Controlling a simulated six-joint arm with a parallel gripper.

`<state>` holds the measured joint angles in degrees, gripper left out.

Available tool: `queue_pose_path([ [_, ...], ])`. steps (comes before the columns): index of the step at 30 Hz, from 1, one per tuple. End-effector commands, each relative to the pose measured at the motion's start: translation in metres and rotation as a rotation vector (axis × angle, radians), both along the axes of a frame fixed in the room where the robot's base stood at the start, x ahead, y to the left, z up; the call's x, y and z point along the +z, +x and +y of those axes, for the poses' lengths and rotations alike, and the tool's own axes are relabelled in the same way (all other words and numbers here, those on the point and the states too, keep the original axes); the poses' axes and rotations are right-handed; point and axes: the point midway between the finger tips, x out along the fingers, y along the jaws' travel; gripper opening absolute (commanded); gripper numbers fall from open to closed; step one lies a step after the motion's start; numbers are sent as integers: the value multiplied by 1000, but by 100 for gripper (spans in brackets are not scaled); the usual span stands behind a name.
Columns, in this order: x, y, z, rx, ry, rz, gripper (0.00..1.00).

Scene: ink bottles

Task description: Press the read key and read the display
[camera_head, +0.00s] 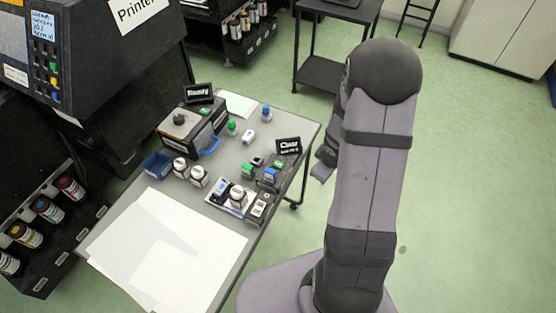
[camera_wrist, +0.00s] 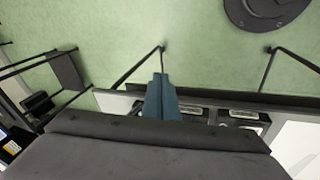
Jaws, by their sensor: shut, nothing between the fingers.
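My gripper (camera_head: 322,168) is partly hidden behind my arm, just off the table's right edge. In the wrist view my gripper (camera_wrist: 160,80) shows as blue-grey fingers held together, over the floor by the table edge, touching nothing. A black display reading "Ready" (camera_head: 199,92) stands behind a dark box with a round knob (camera_head: 180,119). A second black display (camera_head: 288,145) seems to read "Clear", with a smaller line too small to read. No key marked read can be made out.
The grey table (camera_head: 140,188) holds small bottles, a blue tray (camera_head: 158,164), a bottle rack (camera_head: 236,200) and white sheets (camera_head: 170,245). A printer (camera_head: 115,60) with a lit panel (camera_head: 43,25) stands at the left. Open floor (camera_head: 465,200) lies right of my arm.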

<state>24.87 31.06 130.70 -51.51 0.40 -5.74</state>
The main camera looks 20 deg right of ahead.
Motion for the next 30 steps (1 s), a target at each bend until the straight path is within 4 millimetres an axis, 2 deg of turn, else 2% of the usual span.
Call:
queue_pose_path([
  [1,6,21,6,89,3,-63,0],
  [3,16,46,19,215,12,-146,0],
  [6,31,73,42,382,35,-251,0],
  [9,44,87,66,514,67,-334,0],
  [13,57,96,92,625,107,-415,0],
  [18,69,103,107,682,134,-482,0],
  [30,71,104,109,701,129,-494,0],
])
